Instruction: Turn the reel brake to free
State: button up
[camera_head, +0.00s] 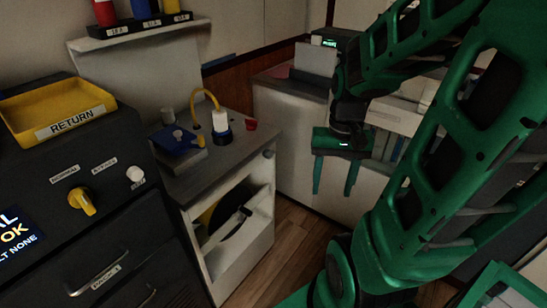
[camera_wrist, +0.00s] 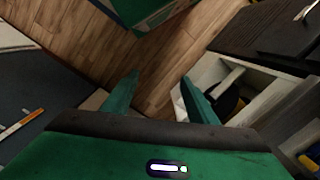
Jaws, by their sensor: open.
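A black and yellow reel (camera_head: 212,222) sits inside the open front of a low white cabinet (camera_head: 262,222). A dark bar with a pale end (camera_head: 243,212) crosses in front of the reel; I cannot tell for sure that it is the brake, nor read its setting. My green gripper (camera_head: 335,180) is open and empty, fingers pointing down, to the right of the cabinet and apart from it. In the wrist view my gripper (camera_wrist: 158,80) hangs over the floor, with the open cabinet and part of the reel (camera_wrist: 228,105) to the right, partly behind a finger.
A black unit with a yellow knob (camera_head: 82,201) and a yellow RETURN tray (camera_head: 58,108) stands at the left. Wooden floor (camera_head: 291,232) is clear beside the cabinet.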

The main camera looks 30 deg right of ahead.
jog(key=w+f+m+y, duration=0.4)
jog(key=w+f, duration=0.3)
jog(key=f, duration=0.5)
jog(key=m+t+y, duration=0.2)
jog(key=m+t, duration=1.5)
jog(key=m, duration=0.3)
send_near(272, 155)
jog(key=x, duration=0.9)
jog(key=shift+w+d, duration=0.1)
jog(key=shift+c, duration=0.3)
jog(key=c, duration=1)
